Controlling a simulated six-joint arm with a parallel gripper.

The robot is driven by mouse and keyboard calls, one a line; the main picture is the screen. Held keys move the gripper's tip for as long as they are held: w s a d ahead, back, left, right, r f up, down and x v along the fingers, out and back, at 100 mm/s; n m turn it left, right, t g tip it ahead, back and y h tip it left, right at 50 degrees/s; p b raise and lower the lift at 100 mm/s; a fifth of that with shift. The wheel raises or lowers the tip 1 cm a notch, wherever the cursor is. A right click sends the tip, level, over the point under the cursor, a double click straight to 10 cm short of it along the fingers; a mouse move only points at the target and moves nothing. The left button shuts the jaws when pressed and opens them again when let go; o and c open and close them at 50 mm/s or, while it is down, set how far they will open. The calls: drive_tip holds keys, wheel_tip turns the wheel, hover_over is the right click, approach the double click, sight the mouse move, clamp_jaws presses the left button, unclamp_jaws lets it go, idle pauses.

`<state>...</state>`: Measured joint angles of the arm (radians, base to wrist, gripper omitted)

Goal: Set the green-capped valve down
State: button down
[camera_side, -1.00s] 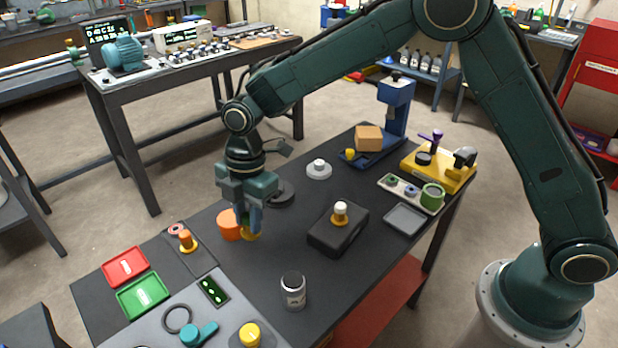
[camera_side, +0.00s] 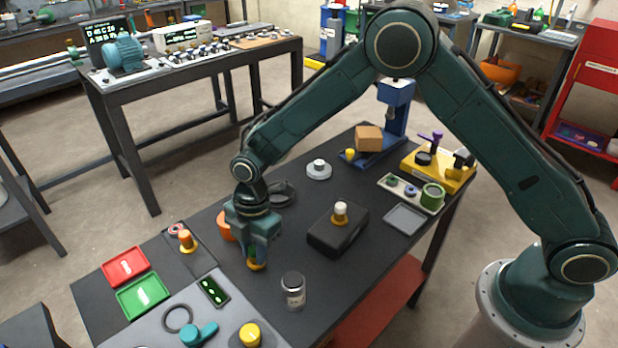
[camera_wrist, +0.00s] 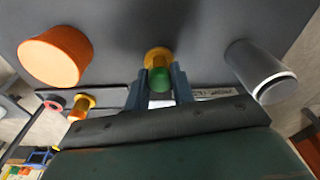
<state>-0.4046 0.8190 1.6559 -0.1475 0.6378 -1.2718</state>
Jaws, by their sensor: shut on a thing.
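The green-capped valve (camera_wrist: 159,78) has a green cap and a yellow flanged base. In the wrist view it sits between the two fingers of my gripper (camera_wrist: 159,88), which are shut on its cap. In the side view my gripper (camera_side: 254,257) points down over the dark table, and the valve's yellow base (camera_side: 257,267) shows at the fingertips. The base is at or very near the table top (camera_side: 232,290); I cannot tell whether it touches. The fingers hide part of the cap in the side view.
An orange cylinder (camera_side: 225,226) stands behind my gripper, left of the valve in the wrist view (camera_wrist: 57,55). A grey jar (camera_side: 293,290) stands to the right. An orange-capped valve (camera_side: 186,240) is to the left. A black box (camera_side: 338,232) carries a white-capped valve (camera_side: 340,212).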

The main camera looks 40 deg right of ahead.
drive_tip(key=shift+f, duration=0.6)
drive_tip(key=shift+f, duration=0.15)
drive_tip(key=c, duration=1.2)
unclamp_jaws()
drive_tip(key=r, duration=0.4)
drive_tip(key=d+r, duration=0.1)
drive_tip(key=r, duration=0.7)
drive_tip(key=shift+w+d+r, duration=0.15)
drive_tip(key=shift+d, duration=0.05)
